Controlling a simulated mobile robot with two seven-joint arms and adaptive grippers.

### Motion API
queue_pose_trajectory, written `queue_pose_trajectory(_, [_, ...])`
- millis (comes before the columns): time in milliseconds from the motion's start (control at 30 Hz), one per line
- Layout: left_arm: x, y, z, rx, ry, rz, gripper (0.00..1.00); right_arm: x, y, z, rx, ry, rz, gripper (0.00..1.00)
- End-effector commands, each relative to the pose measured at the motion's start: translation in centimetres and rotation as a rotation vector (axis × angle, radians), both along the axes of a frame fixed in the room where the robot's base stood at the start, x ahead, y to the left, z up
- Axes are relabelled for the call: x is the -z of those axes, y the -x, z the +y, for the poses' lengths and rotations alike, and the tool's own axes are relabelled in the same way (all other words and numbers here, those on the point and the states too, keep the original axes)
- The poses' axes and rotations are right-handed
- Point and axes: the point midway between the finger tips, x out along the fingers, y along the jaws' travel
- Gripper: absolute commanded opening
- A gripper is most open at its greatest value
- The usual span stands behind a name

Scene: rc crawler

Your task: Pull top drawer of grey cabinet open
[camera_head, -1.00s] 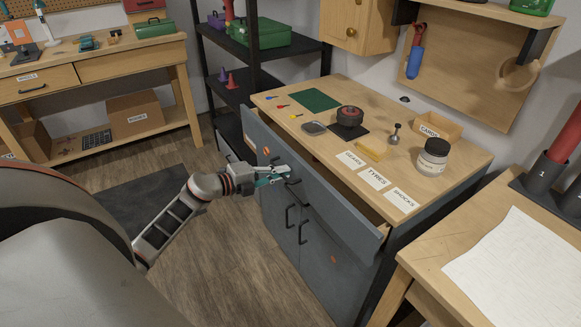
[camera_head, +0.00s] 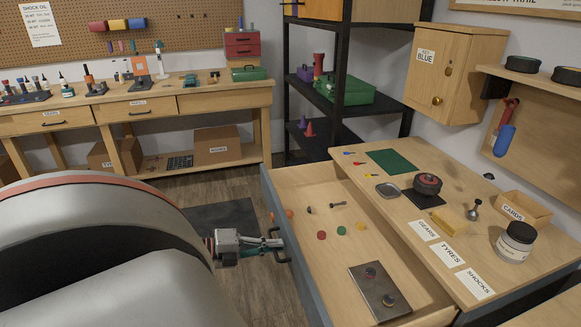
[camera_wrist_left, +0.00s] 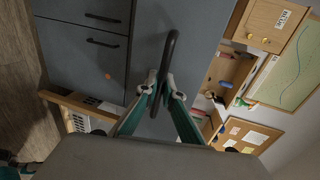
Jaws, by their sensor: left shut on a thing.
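The top drawer (camera_head: 290,195) of the grey cabinet is pulled well out in the head view, and its wooden inside shows. Its dark handle (camera_head: 281,252) is on the grey front panel. My left gripper (camera_head: 278,243) is at the handle, with its teal fingers closed on it. In the left wrist view the fingers (camera_wrist_left: 160,88) meet around the black bar handle (camera_wrist_left: 168,62), in front of the grey drawer front (camera_wrist_left: 200,30). My right gripper is not in view.
The drawer holds a metal plate (camera_head: 379,291), small coloured discs (camera_head: 322,235) and other small parts. The cabinet top (camera_head: 405,215) carries a tyre (camera_head: 427,184), a jar (camera_head: 514,242) and labels. A workbench (camera_head: 200,101) stands at the back left.

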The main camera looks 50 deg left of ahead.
Motion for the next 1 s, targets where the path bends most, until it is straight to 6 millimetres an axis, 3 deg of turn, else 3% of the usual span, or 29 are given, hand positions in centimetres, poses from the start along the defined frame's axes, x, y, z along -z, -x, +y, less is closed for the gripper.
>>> queue_pose_trajectory(200, [0.0, 1.4, 0.6, 0.000, 0.001, -0.001, 0.00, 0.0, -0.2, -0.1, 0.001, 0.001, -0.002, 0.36])
queue_pose_trajectory(633, [0.0, 1.6, 0.7, 0.000, 0.000, -0.001, 0.00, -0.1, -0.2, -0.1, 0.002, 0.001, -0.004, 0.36])
queue_pose_trajectory(667, [0.0, 1.6, 0.7, 0.000, 0.000, -0.001, 0.14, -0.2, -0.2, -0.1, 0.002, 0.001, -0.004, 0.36])
queue_pose_trajectory(1000, [0.0, 1.7, 0.7, 0.000, 0.000, 0.000, 0.14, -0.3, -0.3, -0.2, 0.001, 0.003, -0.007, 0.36])
